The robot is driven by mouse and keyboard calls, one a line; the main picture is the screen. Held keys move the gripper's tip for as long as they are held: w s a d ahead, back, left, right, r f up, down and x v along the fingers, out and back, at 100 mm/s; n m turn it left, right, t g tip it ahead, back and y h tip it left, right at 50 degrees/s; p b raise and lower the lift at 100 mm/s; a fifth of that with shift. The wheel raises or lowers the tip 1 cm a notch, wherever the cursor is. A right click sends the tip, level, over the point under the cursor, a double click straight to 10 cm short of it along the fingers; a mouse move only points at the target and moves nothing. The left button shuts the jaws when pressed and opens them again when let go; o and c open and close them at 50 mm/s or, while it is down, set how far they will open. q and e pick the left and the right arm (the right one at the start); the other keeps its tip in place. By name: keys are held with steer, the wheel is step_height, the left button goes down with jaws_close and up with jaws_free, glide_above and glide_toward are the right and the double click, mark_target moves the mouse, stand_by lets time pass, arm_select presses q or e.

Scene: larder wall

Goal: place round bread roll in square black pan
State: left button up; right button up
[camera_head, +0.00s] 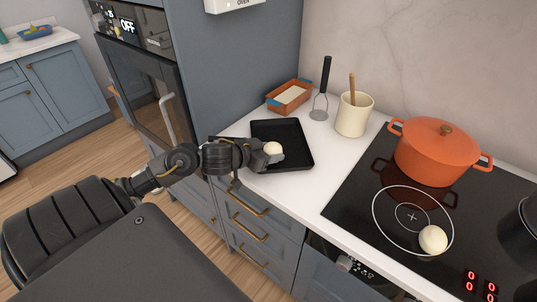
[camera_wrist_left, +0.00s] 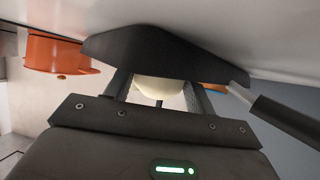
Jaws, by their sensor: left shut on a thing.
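The square black pan (camera_head: 290,132) lies on the white counter; it also shows as a dark slab in the left wrist view (camera_wrist_left: 150,45). A pale round bread roll (camera_head: 273,147) is between the fingers of my left gripper (camera_head: 270,154), at the near side of the pan. In the left wrist view the roll (camera_wrist_left: 158,90) shows between the two fingers, partly hidden by the dark pan. I cannot tell whether the roll touches the pan. Another pale round roll (camera_head: 433,239) sits on the black cooktop. My right gripper is not in view.
An orange lidded pot (camera_head: 436,154) stands on the cooktop (camera_head: 350,206). Behind the pan are an orange dish (camera_head: 289,96), a masher (camera_head: 322,95) and a cream crock (camera_head: 353,115). The tall oven cabinet (camera_head: 230,70) rises left of the counter.

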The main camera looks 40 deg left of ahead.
arm_select(q)
steer(key=shift+f, duration=0.5)
steer(key=shift+f, duration=0.2)
steer(key=o, duration=0.7)
steer(key=shift+r, duration=0.1)
